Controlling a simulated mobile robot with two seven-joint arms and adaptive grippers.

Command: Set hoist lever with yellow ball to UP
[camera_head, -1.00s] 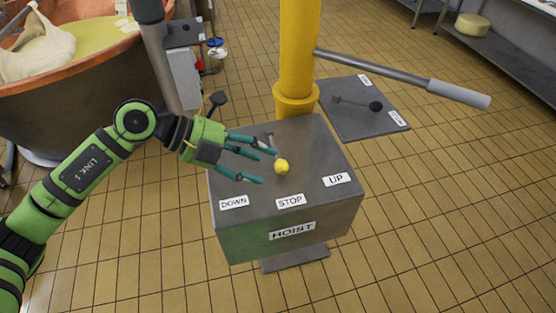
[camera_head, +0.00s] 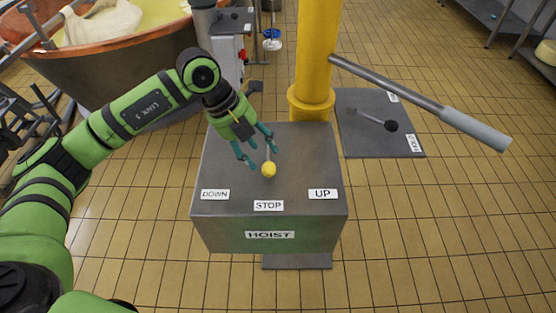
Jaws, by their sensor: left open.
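The hoist lever is a thin grey stick with a yellow ball (camera_head: 268,169) on its end. It rises from the top of the grey hoist box (camera_head: 225,160). The ball appears above the STOP label (camera_head: 268,205), between the DOWN label (camera_head: 215,194) at left and the UP label (camera_head: 323,194) at right. My left gripper (camera_head: 263,160) is open, its teal fingers pointing down just behind and around the lever near the ball. I cannot tell whether a finger touches it. My right gripper is not in view.
A yellow post (camera_head: 318,60) with a long grey-handled bar (camera_head: 430,105) stands behind the box. A floor plate with a black-knobbed lever (camera_head: 390,125) lies at right. A copper vat (camera_head: 110,65) is at back left.

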